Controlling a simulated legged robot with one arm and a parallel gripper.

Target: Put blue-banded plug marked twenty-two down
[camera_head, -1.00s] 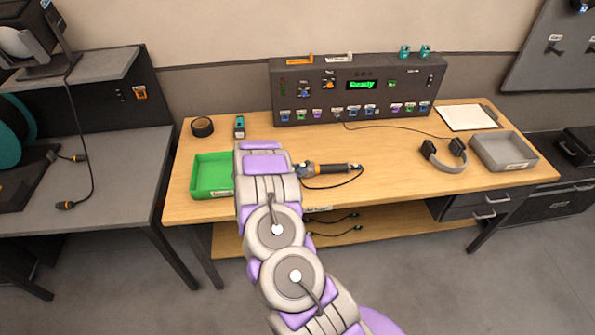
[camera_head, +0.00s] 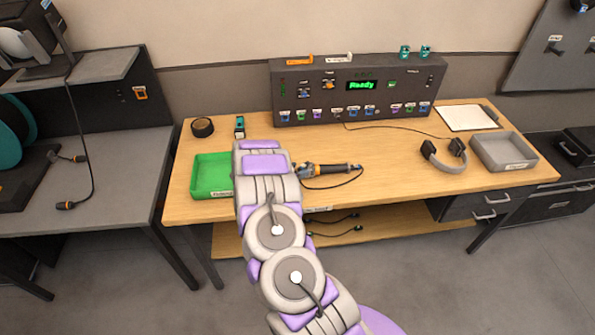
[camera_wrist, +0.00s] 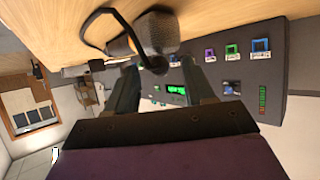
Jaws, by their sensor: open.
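A dark plug with an orange part and a black cable (camera_head: 333,168) lies on the wooden bench (camera_head: 400,155), just right of my arm's end in the head view. In the wrist view a dark, thick plug-like body (camera_wrist: 160,33) with a looped cable is at the fingertips. My gripper (camera_wrist: 162,72) is open, its two dark fingers on either side of the body's lower end. Whether they touch it I cannot tell. In the head view my arm hides the fingers.
A green tray (camera_head: 211,176) is left of my arm. A dark console (camera_head: 350,90) with a green "Ready" display stands at the back. Headphones (camera_head: 444,155), a grey tray (camera_head: 503,152) and a clipboard (camera_head: 466,118) are on the right. Bench between plug and headphones is mostly clear.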

